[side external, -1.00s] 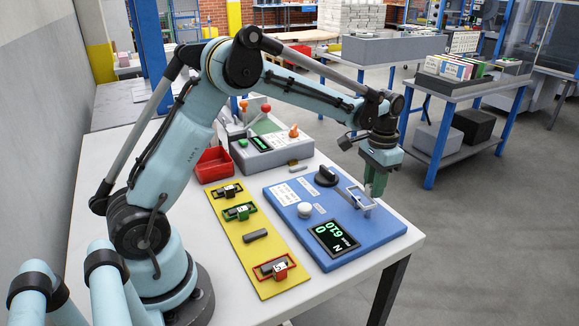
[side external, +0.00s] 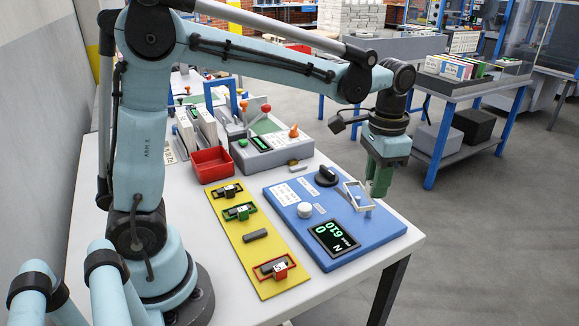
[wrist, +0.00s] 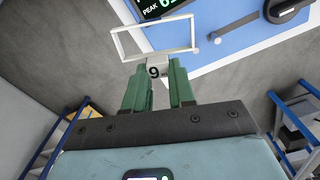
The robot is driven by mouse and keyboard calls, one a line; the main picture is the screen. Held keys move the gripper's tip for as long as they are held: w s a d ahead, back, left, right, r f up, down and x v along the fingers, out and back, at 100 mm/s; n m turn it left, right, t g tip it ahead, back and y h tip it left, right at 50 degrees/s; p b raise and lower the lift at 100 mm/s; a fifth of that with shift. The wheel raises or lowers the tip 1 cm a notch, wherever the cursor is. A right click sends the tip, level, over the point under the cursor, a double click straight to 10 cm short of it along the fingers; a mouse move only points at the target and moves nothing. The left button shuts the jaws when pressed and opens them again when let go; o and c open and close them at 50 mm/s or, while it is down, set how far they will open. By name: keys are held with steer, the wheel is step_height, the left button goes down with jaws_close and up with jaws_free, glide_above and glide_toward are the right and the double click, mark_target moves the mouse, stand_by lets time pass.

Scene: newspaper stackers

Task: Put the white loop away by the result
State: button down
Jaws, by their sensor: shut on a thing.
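The white loop (side external: 353,196) is a thin rectangular frame with a tag numbered 9 (wrist: 155,71). My gripper (side external: 377,194) is shut on the tag end, and the frame (wrist: 151,56) sticks out beyond the fingertips (wrist: 154,76). The loop appears over the right part of the blue tester panel (side external: 290,215); its exact height is unclear. The panel has a black knob (side external: 326,176), a white knob (side external: 305,210) and a lit display (side external: 334,238), whose digits I cannot read for certain. Its word PEAK shows in the wrist view.
A yellow board (side external: 232,228) bears a dark-and-yellow loop (side external: 226,191), a green loop (side external: 239,211), a bare dark block (side external: 255,236) and a red loop (side external: 278,268). A red bin (side external: 211,166) and a grey control box (side external: 268,153) stand behind.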

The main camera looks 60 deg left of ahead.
steer(key=s+a+f+m, duration=0.1)
steer(key=s+a+m, duration=0.6)
steer(key=s, duration=0.3)
steer(key=m, duration=0.7)
glide_above(262, 247)
steer(key=shift+f, duration=2.25)
steer(key=shift+f, duration=2.7)
steer(key=shift+f, duration=1)
steer(key=c, duration=0.9)
jaws_free()
steer(key=shift+o, duration=0.2)
